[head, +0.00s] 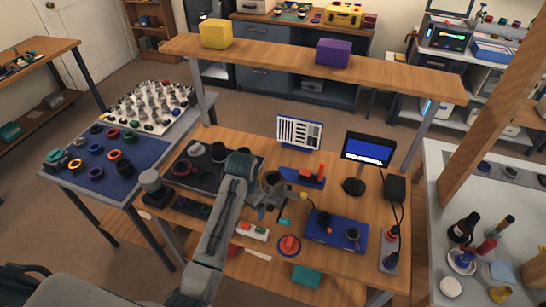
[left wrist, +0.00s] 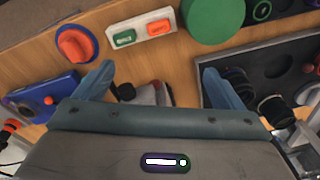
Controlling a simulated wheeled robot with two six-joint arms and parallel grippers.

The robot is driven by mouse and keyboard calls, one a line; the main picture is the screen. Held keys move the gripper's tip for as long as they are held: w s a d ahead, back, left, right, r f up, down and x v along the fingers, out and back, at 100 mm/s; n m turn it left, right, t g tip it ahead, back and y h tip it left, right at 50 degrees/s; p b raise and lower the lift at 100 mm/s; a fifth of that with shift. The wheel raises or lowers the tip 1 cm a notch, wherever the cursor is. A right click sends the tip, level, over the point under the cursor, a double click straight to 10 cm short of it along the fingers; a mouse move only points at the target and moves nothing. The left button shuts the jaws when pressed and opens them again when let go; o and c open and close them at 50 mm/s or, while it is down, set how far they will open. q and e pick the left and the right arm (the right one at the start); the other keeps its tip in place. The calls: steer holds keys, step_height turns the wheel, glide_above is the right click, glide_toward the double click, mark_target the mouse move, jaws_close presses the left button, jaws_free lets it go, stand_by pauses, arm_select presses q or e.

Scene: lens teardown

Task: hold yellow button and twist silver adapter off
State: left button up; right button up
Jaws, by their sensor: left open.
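My right gripper is not in view.
A white panel with green and orange buttons (head: 252,231), a red knob on a blue disc (head: 289,245) and a blue box (head: 339,231) are near the gripper. A black tray (head: 229,175) holds dark lens parts. A small screen (head: 369,149) and a raised shelf (head: 300,60) stand behind.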

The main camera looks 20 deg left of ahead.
arm_select(q)
step_height(320, 180, up, 6)
steer(key=m, duration=0.1)
glide_above(272, 182)
steer(key=s+a, duration=0.3)
steer(key=s, duration=0.1)
steer(key=shift+m+g, duration=0.6)
steer(key=shift+m, duration=0.2)
steer(key=w+d+r+b, duration=0.1)
steer(key=w, duration=0.1)
steer(key=w+d+r+b, duration=0.1)
steer(key=w+r, duration=0.1)
steer(key=shift+d+r, duration=0.15)
steer(key=shift+d, duration=0.25)
steer(key=shift+f, duration=0.4)
step_height(272, 182, down, 6)
steer(key=p, duration=0.2)
steer(key=shift+s+f+p, duration=0.1)
steer(key=shift+p, duration=0.25)
steer(key=shift+f, duration=0.5)
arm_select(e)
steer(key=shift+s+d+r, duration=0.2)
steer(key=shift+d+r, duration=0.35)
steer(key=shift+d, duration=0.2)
